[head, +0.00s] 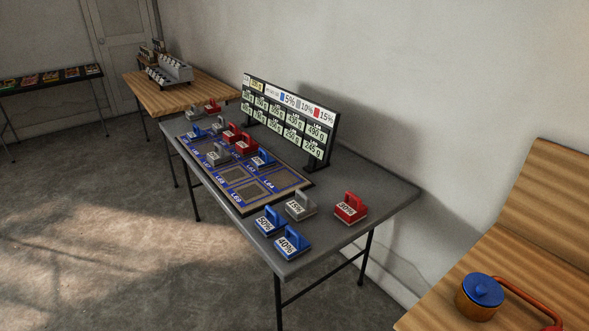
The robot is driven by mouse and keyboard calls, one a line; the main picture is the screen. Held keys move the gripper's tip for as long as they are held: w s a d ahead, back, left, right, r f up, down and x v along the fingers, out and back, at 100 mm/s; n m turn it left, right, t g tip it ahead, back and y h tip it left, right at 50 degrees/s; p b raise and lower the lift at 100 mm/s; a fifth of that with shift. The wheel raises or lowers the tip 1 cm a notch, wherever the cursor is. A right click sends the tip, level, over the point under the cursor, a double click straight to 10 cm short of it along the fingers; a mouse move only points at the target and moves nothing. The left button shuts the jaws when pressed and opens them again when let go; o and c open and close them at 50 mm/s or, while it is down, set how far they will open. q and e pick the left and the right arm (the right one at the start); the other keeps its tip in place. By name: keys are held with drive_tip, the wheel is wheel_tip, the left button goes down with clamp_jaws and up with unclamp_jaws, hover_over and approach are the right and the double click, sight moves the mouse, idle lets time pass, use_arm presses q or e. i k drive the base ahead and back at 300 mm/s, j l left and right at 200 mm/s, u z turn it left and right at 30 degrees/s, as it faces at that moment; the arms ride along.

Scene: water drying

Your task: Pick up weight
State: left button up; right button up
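Several handled weights stand on the dark grey table (377,194) in the head view. Near its front end are a blue weight marked 50% (269,221), a blue weight marked 40% (292,243), a grey weight marked 15% (301,206) and a red weight that seems marked 30% (350,208). More blue, grey and red weights stand on and around the board with blue-labelled squares (279,182). A red one (246,144) and a blue one (262,158) are on that board. Neither of my grippers is in view.
A sign board with green number cards (283,117) stands along the table's wall side. A wooden table with a grey rack (169,70) is behind. A wooden bench (520,240) with a blue-lidded pot (481,295) is at right. Floor at left is clear.

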sight(195, 113)
drive_tip(key=i+j, duration=0.55)
drive_tip(key=i+j+u, duration=0.1)
drive_tip(key=i+j, duration=0.9)
drive_tip(key=i, duration=0.2)
drive_tip(key=i+j, duration=0.45)
drive_tip(key=i, duration=0.15)
drive_tip(key=i+j+u, duration=0.1)
drive_tip(key=i+j, duration=0.55)
drive_tip(key=j, duration=0.15)
drive_tip(key=i+j+z, duration=0.15)
drive_tip(key=i+j, duration=0.2)
drive_tip(key=j, duration=0.25)
drive_tip(key=z, duration=0.05)
